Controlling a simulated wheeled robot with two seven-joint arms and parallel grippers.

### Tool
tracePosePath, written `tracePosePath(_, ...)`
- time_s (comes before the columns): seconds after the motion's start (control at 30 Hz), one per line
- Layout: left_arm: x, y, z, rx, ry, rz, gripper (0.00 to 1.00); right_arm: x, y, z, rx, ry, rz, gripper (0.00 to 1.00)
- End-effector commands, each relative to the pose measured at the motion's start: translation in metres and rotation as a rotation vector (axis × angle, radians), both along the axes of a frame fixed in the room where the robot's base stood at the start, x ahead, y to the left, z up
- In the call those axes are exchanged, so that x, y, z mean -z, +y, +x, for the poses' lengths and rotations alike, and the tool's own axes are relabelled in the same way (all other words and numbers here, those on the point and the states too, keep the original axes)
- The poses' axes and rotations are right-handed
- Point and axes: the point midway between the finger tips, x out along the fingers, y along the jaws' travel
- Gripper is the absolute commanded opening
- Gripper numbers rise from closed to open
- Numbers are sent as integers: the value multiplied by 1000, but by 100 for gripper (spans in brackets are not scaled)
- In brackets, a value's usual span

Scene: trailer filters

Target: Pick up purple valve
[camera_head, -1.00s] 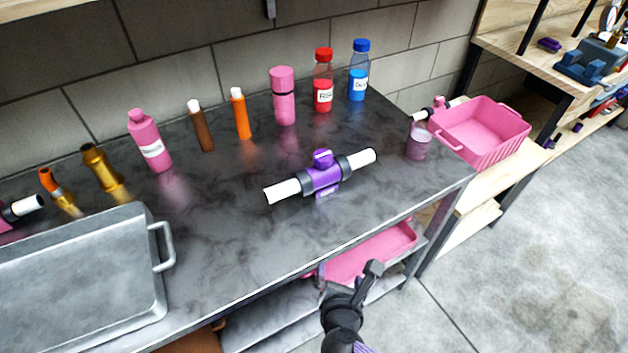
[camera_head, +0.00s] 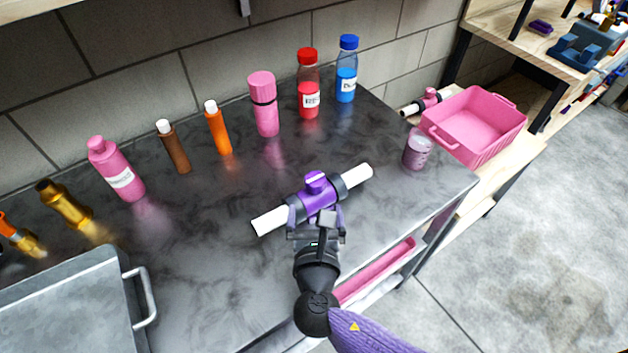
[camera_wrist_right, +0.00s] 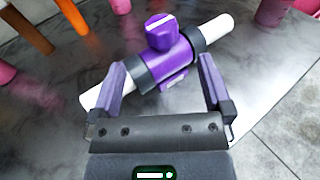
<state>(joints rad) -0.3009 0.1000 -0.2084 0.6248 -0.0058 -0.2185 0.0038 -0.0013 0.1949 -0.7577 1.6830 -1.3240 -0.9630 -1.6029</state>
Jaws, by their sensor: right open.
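The purple valve (camera_head: 316,196) lies on the dark metal table, with a white pipe end and a dark collar on each side and a purple knob on top. It lies slantwise, its right end farther back. It also shows in the right wrist view (camera_wrist_right: 170,68). My right gripper (camera_head: 316,212) is at the near side of the valve in the head view. In the right wrist view its two purple fingers (camera_wrist_right: 160,82) are spread wide, pointing at the valve body with nothing held between them. My left gripper is not in view.
A grey metal tray (camera_head: 128,300) stands at the left front of the table (camera_head: 215,240). Several bottles, including a pink one (camera_head: 117,170), line the back. A pinkish jar (camera_head: 417,150) is near the right edge. A pink basket (camera_head: 475,122) sits beyond it.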

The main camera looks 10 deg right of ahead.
Motion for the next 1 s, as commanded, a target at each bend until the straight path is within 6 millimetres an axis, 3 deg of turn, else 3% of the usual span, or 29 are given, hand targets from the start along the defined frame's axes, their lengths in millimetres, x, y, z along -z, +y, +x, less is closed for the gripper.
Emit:
tracePosePath(0.43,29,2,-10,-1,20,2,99,13,-17,81,1,-1,0,100)
tracePosePath(0.73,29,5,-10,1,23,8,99,11,-19,91,0,0,0,100)
tracePosePath(1.0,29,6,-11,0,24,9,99,12,-19,90,0,0,0,43)
